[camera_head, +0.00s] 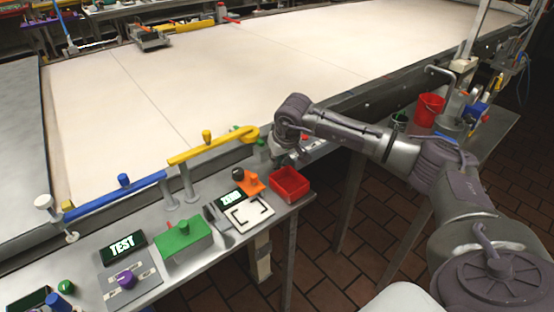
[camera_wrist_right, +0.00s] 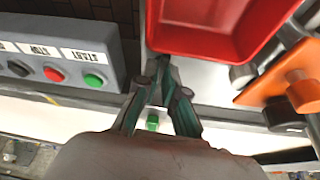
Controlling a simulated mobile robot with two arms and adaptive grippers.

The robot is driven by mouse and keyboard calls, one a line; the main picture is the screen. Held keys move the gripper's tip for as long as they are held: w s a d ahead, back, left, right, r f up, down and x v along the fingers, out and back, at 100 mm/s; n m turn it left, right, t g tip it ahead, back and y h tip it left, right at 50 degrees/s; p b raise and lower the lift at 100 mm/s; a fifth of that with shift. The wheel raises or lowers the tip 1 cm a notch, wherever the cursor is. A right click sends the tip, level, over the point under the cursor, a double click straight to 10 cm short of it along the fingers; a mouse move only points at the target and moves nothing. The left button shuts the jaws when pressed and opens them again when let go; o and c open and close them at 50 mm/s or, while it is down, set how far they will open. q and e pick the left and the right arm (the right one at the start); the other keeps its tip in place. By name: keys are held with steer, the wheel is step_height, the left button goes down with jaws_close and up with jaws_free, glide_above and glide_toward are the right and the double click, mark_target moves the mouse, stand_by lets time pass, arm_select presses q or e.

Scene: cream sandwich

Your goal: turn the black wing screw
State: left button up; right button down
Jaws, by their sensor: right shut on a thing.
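My right gripper (camera_head: 280,156) reaches down at the table's back edge, just behind the red bin. In the right wrist view its two fingers (camera_wrist_right: 162,78) are drawn together at the tips, close to the red bin's wall. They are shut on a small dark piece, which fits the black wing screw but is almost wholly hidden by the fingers. Its wings and angle cannot be made out. My left gripper is out of view.
The red bin (camera_head: 290,182) is close by the fingers. An orange part (camera_head: 252,183) and a round black knob (camera_head: 238,174) stand to its left. A grey box with buttons (camera_wrist_right: 60,65) is left in the wrist view. A pale conveyor (camera_head: 250,80) lies behind.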

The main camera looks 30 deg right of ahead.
steer(key=shift+m, duration=0.3)
steer(key=m, duration=0.1)
steer(key=m+h+b, duration=0.1)
steer(key=shift+w+a+m, duration=0.1)
steer(key=shift+a+m, duration=0.1)
steer(key=shift+m, duration=0.1)
steer(key=shift+w+a+m+g+h+b, duration=0.1)
steer(key=shift+m+g+h+b, duration=0.25)
steer(key=shift+m, duration=0.75)
steer(key=shift+a+m+g+h+b, duration=0.15)
steer(key=shift+m+h, duration=0.4)
steer(key=shift+m, duration=0.55)
steer(key=shift+d, duration=0.1)
steer(key=c, duration=1.3)
jaws_free()
steer(key=v, duration=1.2)
steer(key=shift+w+r, duration=0.1)
steer(key=shift+w, duration=0.05)
